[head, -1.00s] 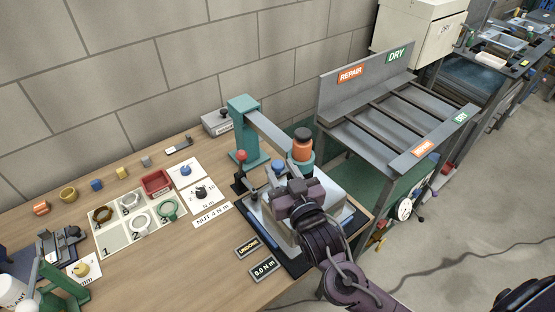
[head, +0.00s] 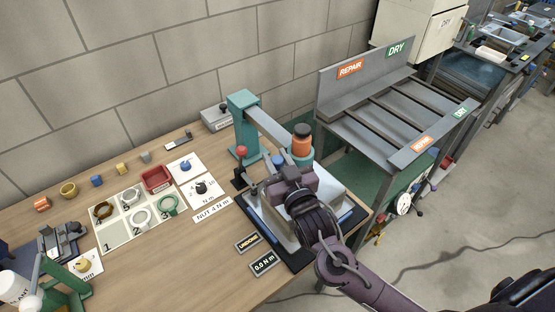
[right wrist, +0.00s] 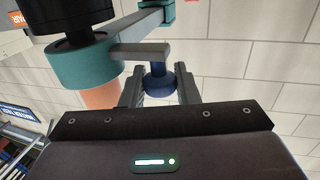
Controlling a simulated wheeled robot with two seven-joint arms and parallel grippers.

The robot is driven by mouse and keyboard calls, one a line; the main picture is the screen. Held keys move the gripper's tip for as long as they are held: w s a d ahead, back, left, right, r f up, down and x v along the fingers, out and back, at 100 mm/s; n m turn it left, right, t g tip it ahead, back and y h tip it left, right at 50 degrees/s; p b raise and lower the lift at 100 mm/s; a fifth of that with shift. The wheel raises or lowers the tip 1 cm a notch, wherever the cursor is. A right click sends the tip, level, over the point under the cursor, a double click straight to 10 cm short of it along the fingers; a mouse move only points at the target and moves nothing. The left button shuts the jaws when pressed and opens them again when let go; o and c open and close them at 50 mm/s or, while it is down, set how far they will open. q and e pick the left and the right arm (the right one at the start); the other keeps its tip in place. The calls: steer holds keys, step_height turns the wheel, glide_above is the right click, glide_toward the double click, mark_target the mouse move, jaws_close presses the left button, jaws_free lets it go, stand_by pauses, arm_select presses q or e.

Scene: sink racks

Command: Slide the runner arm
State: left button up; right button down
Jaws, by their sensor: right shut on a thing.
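The runner arm (head: 268,131) is a grey bar reaching from a teal post (head: 244,125) over a bench-top station. At its end a teal collar (head: 300,158) holds an orange and black runner (head: 302,145). The collar also shows large in the right wrist view (right wrist: 85,62). A short grey bar from it carries a round blue knob (right wrist: 158,82). My right gripper (right wrist: 158,90) is shut on this knob, with one finger on each side. In the head view the right gripper (head: 283,173) covers part of the knob and station. My left gripper is not in view.
A red-knobbed lever (head: 241,153) stands just left of the station. Signs reading UNDONE (head: 247,243) and 0.0 N m (head: 264,262) lie in front. A board with rings (head: 125,232) is further left. A grey repair/dry rack (head: 400,125) stands to the right.

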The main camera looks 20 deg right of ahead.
steer(key=w+a+b, duration=0.1)
steer(key=w+a, duration=0.1)
steer(key=w, duration=0.4)
steer(key=w+a+b, duration=0.2)
steer(key=w, duration=0.5)
steer(key=shift+a+b, duration=0.3)
steer(key=shift+a, duration=0.05)
steer(key=shift+w+r, duration=0.1)
steer(key=c, duration=1.5)
jaws_free()
steer(key=shift+o, duration=0.6)
steer(key=shift+w+a, duration=0.1)
steer(key=shift+w, duration=0.15)
steer(key=s+b, duration=0.2)
steer(key=s, duration=0.5)
steer(key=shift+s+d, duration=0.3)
steer(key=shift+s, duration=0.1)
steer(key=shift+f, duration=0.2)
